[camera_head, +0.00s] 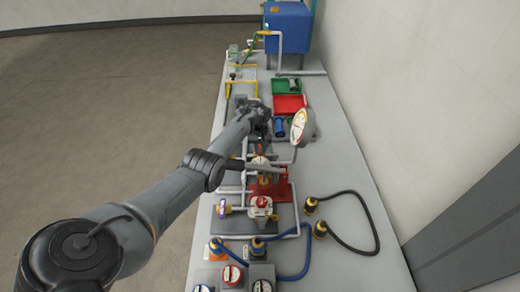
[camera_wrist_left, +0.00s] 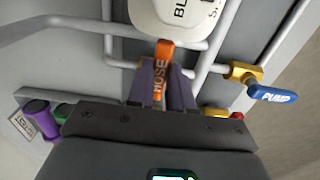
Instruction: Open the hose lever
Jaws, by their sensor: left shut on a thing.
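The orange hose lever (camera_wrist_left: 163,58), marked HOSE, stands between the fingers of my left gripper (camera_wrist_left: 160,88) in the left wrist view. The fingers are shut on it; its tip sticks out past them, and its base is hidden. In the head view my left gripper (camera_head: 257,116) is at the pipework in the middle of the skid, where the arm and wrist hide the lever. My right gripper is not in view.
A blue lever (camera_wrist_left: 272,94) marked PUMP sits on a yellow valve to the right. A white labelled body (camera_wrist_left: 178,14) and grey pipes lie just beyond the fingertips. In the head view, a round gauge (camera_head: 302,127) stands close right of the gripper, with a red tray (camera_head: 290,103) behind.

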